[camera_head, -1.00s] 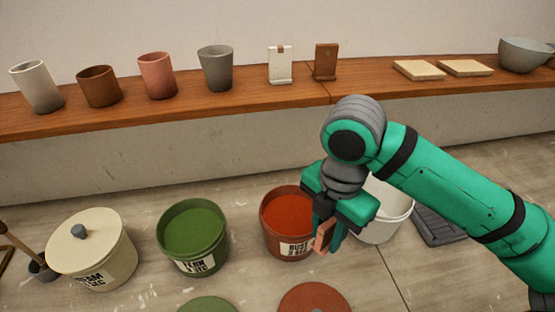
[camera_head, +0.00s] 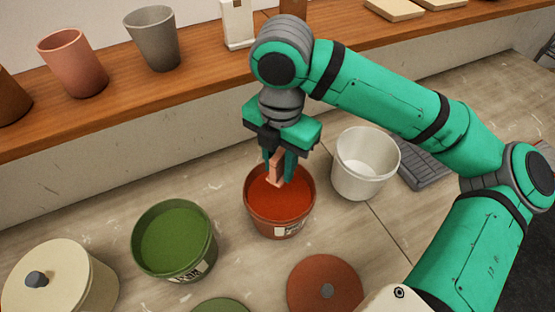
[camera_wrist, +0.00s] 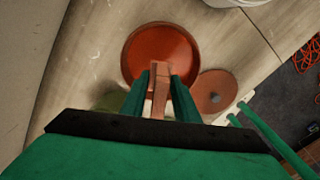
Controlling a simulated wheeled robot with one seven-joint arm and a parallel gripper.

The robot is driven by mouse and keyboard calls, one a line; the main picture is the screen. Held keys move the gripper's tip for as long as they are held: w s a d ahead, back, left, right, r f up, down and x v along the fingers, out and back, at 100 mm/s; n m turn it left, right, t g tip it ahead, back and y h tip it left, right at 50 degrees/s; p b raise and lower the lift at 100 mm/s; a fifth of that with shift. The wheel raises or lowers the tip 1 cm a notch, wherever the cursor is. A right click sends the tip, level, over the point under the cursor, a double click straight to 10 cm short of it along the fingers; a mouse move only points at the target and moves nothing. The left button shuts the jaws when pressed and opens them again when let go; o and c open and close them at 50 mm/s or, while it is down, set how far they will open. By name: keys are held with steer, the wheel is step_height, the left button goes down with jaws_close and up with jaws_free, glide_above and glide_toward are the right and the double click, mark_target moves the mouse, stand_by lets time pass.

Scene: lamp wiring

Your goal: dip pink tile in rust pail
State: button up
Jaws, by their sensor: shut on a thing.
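The pink tile (camera_head: 275,168) is held upright between the fingers of my gripper (camera_head: 279,170), which is shut on it. In the wrist view the tile (camera_wrist: 160,85) hangs in front of the pail's near side (camera_wrist: 160,45). I cannot tell whether its lower end touches the liquid.
A green pail (camera_head: 175,240) is left of the rust pail and a white pail (camera_head: 365,165) right of it. A rust lid (camera_head: 322,285) lies in front. A lidded cream pail (camera_head: 60,285) stands at lower left. A wooden shelf (camera_head: 130,110) with cups runs behind.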

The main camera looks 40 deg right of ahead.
step_height(320, 180, down, 8)
stand_by(1.0)
steer(key=shift+w, duration=0.1)
steer(key=shift+f, duration=2.65)
steer(key=shift+r, duration=0.1)
step_height(320, 180, up, 6)
